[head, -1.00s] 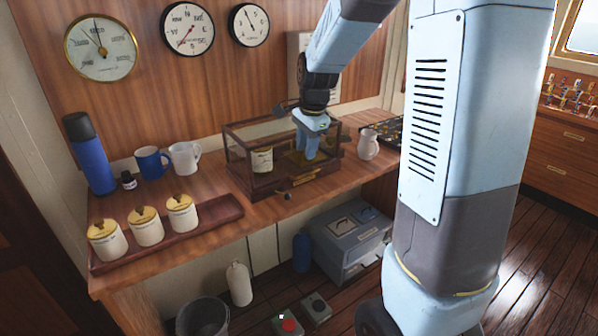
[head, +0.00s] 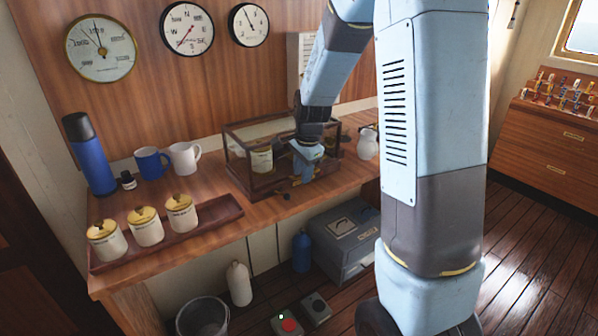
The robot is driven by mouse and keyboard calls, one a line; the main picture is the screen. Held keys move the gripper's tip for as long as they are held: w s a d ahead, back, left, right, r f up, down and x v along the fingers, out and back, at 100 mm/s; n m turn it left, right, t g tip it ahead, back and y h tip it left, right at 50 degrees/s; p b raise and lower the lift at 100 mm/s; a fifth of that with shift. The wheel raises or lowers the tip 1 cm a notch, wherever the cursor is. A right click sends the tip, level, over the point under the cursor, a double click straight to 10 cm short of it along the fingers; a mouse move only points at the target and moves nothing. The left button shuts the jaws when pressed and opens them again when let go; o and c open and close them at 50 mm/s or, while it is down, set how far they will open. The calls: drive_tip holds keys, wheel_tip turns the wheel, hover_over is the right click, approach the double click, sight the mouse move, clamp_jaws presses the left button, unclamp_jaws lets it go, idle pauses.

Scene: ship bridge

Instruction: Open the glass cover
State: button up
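The glass cover (head: 238,158) is a box of clear panes in a dark wooden frame, standing on the wooden counter. A pale jar (head: 262,161) shows through its left panes. The cover looks down on its base, but my arm hides its right part. My gripper (head: 303,180) points down at the cover's front right side, low near the counter. It overlaps the front frame in the picture; I cannot tell whether it touches. The fingers are small and partly hidden, so their opening is unclear.
A white jug (head: 368,144) stands right of the cover. A wooden tray (head: 215,222) with three lidded jars lies front left. Two mugs (head: 152,163) and a blue flask (head: 90,160) stand behind it. A grey box (head: 343,240) and a bucket (head: 203,317) are on the floor.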

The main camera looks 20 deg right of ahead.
clamp_jaws()
drive_tip(key=shift+f, duration=0.1)
drive_tip(key=shift+s, duration=0.15)
drive_tip(key=shift+a, duration=0.35)
drive_tip(key=shift+d, duration=0.2)
drive_tip(key=shift+r, duration=0.2)
drive_tip(key=c, duration=0.6)
unclamp_jaws()
drive_tip(key=shift+r, duration=0.1)
drive_tip(key=o, duration=0.7)
drive_tip(key=shift+d+r, duration=0.1)
drive_tip(key=shift+d, duration=0.05)
